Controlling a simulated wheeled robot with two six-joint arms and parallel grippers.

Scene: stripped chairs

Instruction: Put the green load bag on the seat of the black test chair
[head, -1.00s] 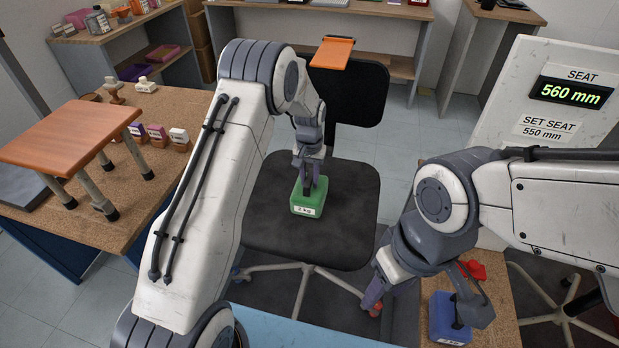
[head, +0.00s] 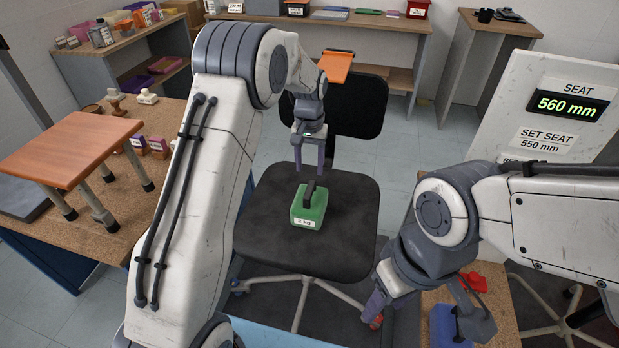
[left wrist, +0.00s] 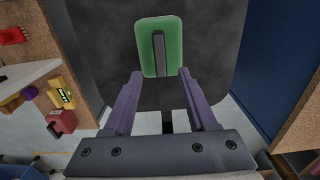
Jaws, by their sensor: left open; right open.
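The green load bag (head: 309,206), with a dark handle and a "2 kg" label, stands upright on the black test chair's seat (head: 345,215), near its middle. In the left wrist view the bag (left wrist: 172,55) lies beyond my fingertips on the dark seat (left wrist: 105,55). My left gripper (head: 309,165) is open and empty, above and behind the bag, apart from its handle. Its two purple fingers (left wrist: 160,90) are spread in the left wrist view. My right gripper (head: 375,308) is at the lower right, beside the chair, with its fingers partly hidden.
A blue load bag (head: 445,325) stands on a board at the lower right, near a red object (head: 474,282). A small wooden-topped stool (head: 70,148) stands on the left bench. A sign (head: 565,105) reads "SEAT 560 mm". The chair's backrest (head: 350,105) rises behind the seat.

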